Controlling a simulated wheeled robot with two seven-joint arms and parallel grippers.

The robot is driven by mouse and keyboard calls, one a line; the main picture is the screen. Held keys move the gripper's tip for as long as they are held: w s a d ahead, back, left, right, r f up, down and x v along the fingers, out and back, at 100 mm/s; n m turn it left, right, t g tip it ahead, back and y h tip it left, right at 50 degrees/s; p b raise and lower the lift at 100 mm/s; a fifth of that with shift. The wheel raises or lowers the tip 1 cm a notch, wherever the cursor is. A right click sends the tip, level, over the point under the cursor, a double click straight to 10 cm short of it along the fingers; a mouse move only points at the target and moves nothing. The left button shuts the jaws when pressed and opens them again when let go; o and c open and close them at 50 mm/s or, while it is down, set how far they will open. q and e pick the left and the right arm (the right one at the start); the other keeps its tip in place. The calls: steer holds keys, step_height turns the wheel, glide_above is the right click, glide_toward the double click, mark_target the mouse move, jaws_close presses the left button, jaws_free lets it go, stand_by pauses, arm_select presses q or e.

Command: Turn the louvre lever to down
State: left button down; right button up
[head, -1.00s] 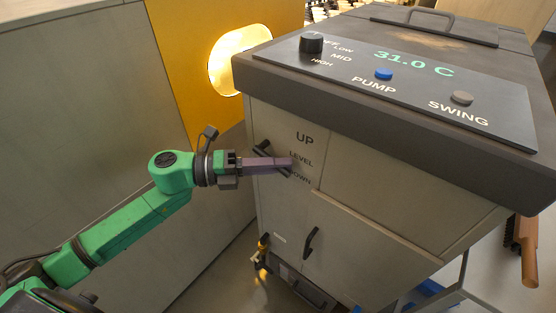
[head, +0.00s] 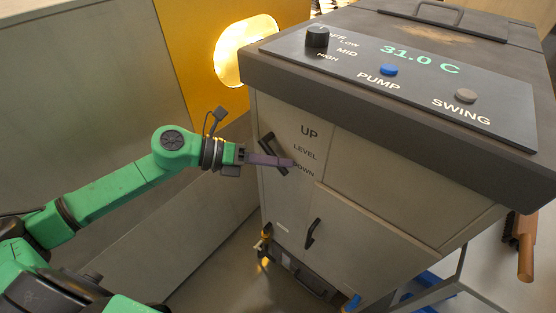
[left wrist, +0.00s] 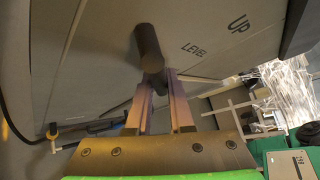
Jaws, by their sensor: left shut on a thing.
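The louvre lever (head: 266,142) is a dark bar on the front of the grey cabinet, slanting from upper left to lower right. Its lower right end lies near the DOWN label (head: 304,171), below UP and LEVEL. My left gripper (head: 286,162), with purple fingers, reaches in from the left and is shut on the lever, covering its middle. In the left wrist view the lever (left wrist: 148,42) is a dark rounded bar running in at the tips of my left gripper (left wrist: 160,85). The DOWN label is partly hidden by the fingers. My right gripper is not in view.
The cabinet top panel (head: 420,85) overhangs the lever and carries a black knob (head: 317,37), a blue button (head: 388,70) and a grey button (head: 466,96). A door handle (head: 313,233) sits below. A yellow wall with a lit opening (head: 245,52) stands behind.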

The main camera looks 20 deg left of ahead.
arm_select(q)
steer(key=c, duration=1.1)
jaws_free()
steer(key=shift+f, duration=0.1)
steer(key=p+v, duration=0.1)
steer(key=v, duration=1.3)
steer(key=shift+s+a, duration=0.15)
steer(key=shift+a, duration=0.1)
